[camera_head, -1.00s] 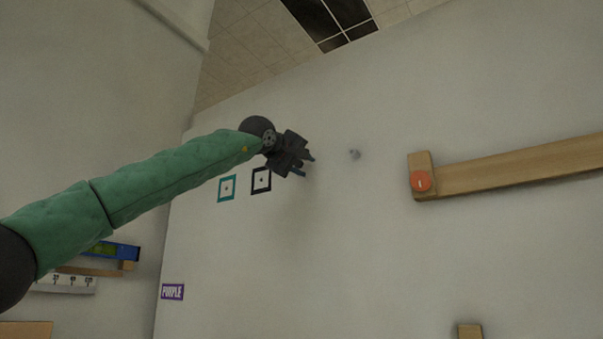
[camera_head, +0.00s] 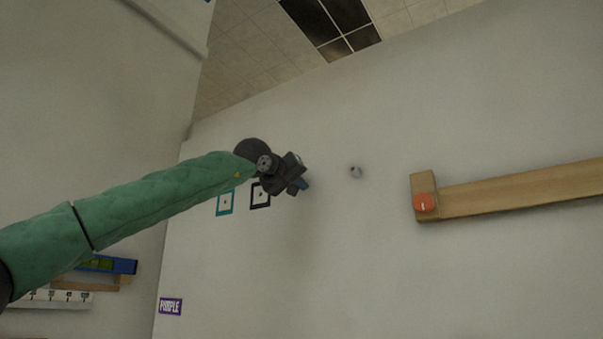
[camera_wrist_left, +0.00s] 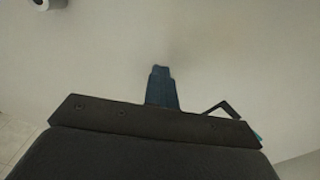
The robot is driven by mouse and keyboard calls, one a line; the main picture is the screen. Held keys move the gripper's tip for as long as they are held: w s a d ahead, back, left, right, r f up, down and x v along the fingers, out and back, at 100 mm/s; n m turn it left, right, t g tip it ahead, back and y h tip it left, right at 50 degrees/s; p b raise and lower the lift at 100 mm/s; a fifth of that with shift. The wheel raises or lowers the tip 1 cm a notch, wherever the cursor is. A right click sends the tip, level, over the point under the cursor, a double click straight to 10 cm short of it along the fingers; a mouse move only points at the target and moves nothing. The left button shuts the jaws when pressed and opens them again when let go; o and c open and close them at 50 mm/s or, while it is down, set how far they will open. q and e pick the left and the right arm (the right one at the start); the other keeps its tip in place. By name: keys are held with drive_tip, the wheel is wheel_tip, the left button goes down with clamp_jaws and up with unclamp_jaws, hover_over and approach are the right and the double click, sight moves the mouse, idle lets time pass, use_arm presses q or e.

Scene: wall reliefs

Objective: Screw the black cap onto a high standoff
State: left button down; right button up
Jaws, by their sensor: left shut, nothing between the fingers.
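A small pale standoff (camera_head: 355,171) sticks out of the wall to the right of my left gripper (camera_head: 301,185). In the left wrist view, a short pale cylinder with a dark round end (camera_wrist_left: 42,4) shows at the top left, cut by the edge; I cannot tell whether the dark part is a cap or a hollow. My left gripper is shut and empty, its blue fingertips together in the left wrist view (camera_wrist_left: 161,70). It is apart from the standoff. I cannot make out a loose black cap. My right gripper is not in view.
A black square outline (camera_head: 260,195) and a teal one (camera_head: 225,202) are on the wall beside my left gripper. A wooden bar (camera_head: 520,191) with an orange knob (camera_head: 425,202) is at the right. A purple label (camera_head: 170,306) is lower left. The wall between gripper and standoff is clear.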

use_arm(q)
drive_tip(key=shift+f+m, duration=0.1)
drive_tip(key=shift+m, duration=0.3)
drive_tip(key=shift+w+p, duration=0.1)
drive_tip(key=shift+p, duration=0.35)
drive_tip(key=m+p, duration=0.3)
drive_tip(key=a+m+p, duration=0.1)
drive_tip(key=m, duration=0.1)
drive_tip(key=shift+w+f+p, duration=0.3)
